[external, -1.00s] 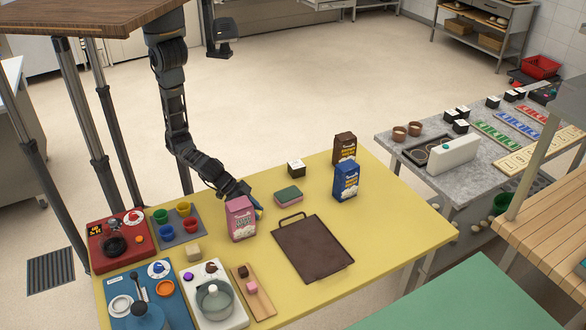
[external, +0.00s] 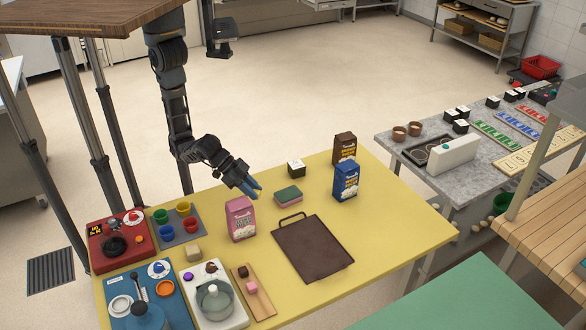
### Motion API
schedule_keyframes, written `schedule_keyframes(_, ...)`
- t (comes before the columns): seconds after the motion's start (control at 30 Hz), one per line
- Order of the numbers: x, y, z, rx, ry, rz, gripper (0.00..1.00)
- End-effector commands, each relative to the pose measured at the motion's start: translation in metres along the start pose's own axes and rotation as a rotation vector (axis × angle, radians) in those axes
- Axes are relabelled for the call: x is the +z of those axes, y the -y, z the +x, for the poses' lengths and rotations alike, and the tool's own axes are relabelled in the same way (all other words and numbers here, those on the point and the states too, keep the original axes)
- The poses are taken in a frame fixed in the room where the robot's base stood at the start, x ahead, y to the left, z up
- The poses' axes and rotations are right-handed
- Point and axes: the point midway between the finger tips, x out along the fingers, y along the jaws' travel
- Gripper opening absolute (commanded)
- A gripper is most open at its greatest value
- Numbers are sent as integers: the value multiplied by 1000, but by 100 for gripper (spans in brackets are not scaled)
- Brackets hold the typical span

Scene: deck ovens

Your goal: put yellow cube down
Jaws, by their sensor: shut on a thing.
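My gripper (external: 255,188) has blue fingertips and is above the yellow table (external: 385,240), behind the pink bag (external: 241,219) and left of the green-and-pink sponge (external: 288,196). It is shut on the yellow cube, which I can hardly make out between the fingers against the yellow table. The fingers point down and to the right, a little above the tabletop. A pale beige block (external: 193,252) stands apart on the table's left part.
A dark brown tray with a handle (external: 312,250) lies mid-table. A blue bag (external: 345,182), a brown bag (external: 344,147) and a black box with a white top (external: 296,168) stand behind it. Cups and stove units crowd the left. The right side is clear.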

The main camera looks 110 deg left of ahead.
Motion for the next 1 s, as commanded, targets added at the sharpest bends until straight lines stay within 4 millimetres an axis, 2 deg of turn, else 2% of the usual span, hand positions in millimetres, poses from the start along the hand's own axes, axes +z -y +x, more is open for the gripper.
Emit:
schedule_keyframes(0.03,-12,0,-10,3,-7,-4,0)
schedule_keyframes(0.1,-24,0,-22,2,-6,-4,0)
schedule_keyframes(0.3,-48,0,-46,1,-3,-1,0)
schedule_keyframes(0.6,-59,0,-58,-2,1,-1,0)
schedule_keyframes(0.67,-59,2,-54,-14,3,-12,0)
schedule_keyframes(0.77,-60,11,-35,-74,9,-68,0)
schedule_keyframes(1.0,-70,58,32,-362,18,-353,0)
